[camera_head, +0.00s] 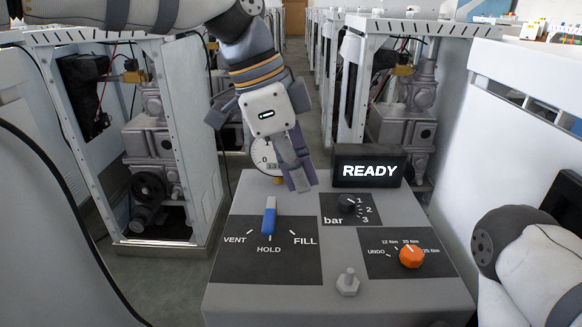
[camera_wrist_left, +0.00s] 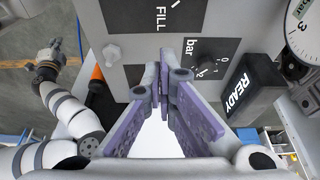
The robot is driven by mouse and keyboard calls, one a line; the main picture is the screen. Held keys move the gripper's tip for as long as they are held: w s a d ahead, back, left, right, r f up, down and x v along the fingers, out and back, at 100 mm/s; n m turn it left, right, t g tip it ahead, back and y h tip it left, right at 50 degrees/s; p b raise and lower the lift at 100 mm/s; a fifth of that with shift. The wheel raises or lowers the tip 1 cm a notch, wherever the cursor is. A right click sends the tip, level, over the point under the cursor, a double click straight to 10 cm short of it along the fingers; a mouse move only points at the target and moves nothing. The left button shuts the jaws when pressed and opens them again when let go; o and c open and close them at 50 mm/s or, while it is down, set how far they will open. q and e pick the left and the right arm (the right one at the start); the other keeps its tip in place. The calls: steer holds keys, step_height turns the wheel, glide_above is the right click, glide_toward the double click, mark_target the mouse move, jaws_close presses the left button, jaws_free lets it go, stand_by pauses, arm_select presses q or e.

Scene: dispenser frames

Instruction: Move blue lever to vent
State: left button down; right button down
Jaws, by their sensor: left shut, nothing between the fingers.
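The blue lever (camera_head: 269,217) stands on the dark plate (camera_head: 262,262) of the grey panel, upright above the HOLD mark, between VENT on the left and FILL on the right. My left gripper (camera_head: 300,180) is shut and empty, above the back of the panel, apart from the lever and to its right. In the left wrist view its purple-padded fingers (camera_wrist_left: 163,75) meet at the tips, near the FILL and bar labels; the lever is not visible there. My right gripper (camera_wrist_left: 52,52) shows small in the left wrist view, away from the panel, its jaws unclear.
A READY display (camera_head: 369,167) and a round gauge (camera_head: 265,156) stand at the panel's back. A black bar knob (camera_head: 349,212), an orange knob (camera_head: 411,256) and a grey bolt (camera_head: 348,283) rise from the panel. Space directly around the lever is clear.

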mark_target(270, 221)
arm_select(q)
steer(key=x, duration=0.7)
steer(key=shift+w+a+f, duration=0.1)
steer(key=shift+a+f, duration=0.05)
steer(key=shift+f, duration=0.1)
steer(key=a, duration=0.2)
steer(key=shift+a+r+p, duration=0.25)
steer(key=shift+a+p, duration=0.1)
steer(key=shift+a, duration=0.4)
steer(key=shift+w+a+f, duration=0.1)
steer(key=shift+f, duration=0.05)
arm_select(e)
steer(key=shift+w+r, duration=0.45)
steer(key=shift+w, duration=0.15)
